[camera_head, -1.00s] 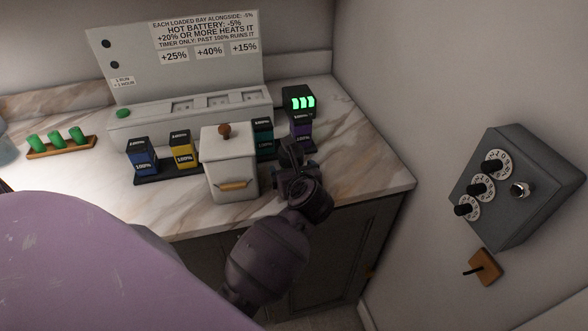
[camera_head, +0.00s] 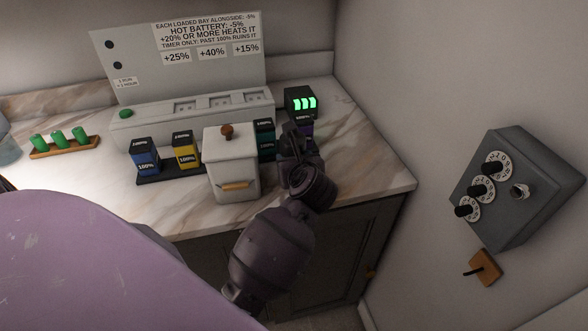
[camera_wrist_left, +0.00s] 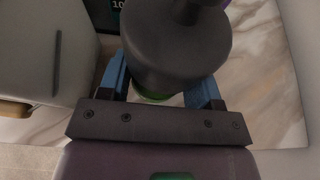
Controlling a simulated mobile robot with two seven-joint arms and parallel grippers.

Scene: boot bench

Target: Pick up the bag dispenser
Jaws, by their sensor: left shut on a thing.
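The bag dispenser appears to be the dark grey rounded cylinder (camera_wrist_left: 175,50) with a narrower top in the left wrist view. A bit of green shows under it. It sits between the blue fingers of my left gripper (camera_wrist_left: 160,85), which is shut on it. In the head view my left gripper (camera_head: 295,158) is at the counter's right part, just right of the white lidded canister (camera_head: 231,160). The dispenser is dark against the gripper there and hard to make out. Whether its base touches the counter is hidden. My right gripper is not in view.
Blue (camera_head: 144,157), yellow (camera_head: 185,150), teal (camera_head: 265,140) and purple (camera_head: 308,132) batteries stand before the charger (camera_head: 190,108). A black box with green bars (camera_head: 300,101) is behind. A grey dial box (camera_head: 520,190) hangs on the right wall. The counter's right end (camera_head: 370,165) is clear.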

